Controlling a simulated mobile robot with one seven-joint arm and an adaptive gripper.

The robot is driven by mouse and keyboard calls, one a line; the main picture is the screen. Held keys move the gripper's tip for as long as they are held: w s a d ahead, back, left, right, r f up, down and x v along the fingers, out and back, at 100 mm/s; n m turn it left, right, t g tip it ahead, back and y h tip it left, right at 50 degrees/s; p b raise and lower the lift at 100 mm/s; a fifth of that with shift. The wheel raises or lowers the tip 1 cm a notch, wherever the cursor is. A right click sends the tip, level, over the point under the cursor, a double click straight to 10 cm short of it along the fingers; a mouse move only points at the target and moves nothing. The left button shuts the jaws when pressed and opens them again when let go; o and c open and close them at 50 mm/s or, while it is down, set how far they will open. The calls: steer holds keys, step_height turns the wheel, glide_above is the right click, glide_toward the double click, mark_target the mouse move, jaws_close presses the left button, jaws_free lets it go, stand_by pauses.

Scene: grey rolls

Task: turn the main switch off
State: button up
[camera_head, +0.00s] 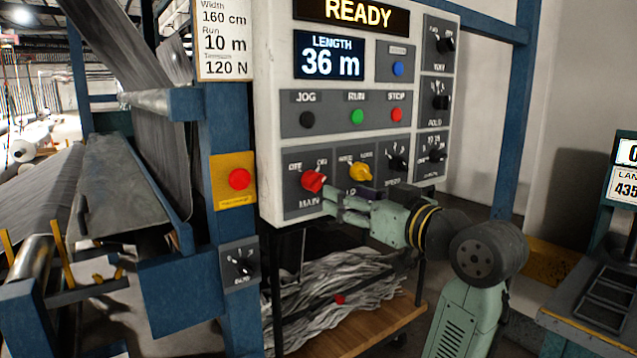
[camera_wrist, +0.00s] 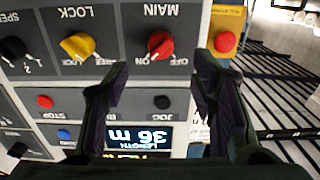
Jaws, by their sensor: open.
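The main switch is a red knob (camera_head: 313,181) at the lower left of the white control panel (camera_head: 268,120), above the label MAIN. In the wrist view, which is upside down, the red knob (camera_wrist: 160,44) shows between OFF and ON, its pointer seemingly towards ON. My gripper (camera_head: 334,202) is close to the panel, just right of and below the knob in the head view. In the wrist view my gripper (camera_wrist: 162,72) is open and empty, its two dark fingers spread with the knob beyond the gap. I see no contact with the knob.
A yellow LOCK knob (camera_head: 360,172) sits right beside the main switch. Jog, run and stop buttons (camera_head: 357,116) are above. A red button on a yellow plate (camera_head: 239,180) is on the blue post at left. The display (camera_head: 345,12) reads READY.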

mark_target(320, 185)
steer(key=p+x, duration=0.2)
steer(key=x, duration=0.7)
steer(key=shift+c, duration=0.3)
steer(key=c, duration=1.1)
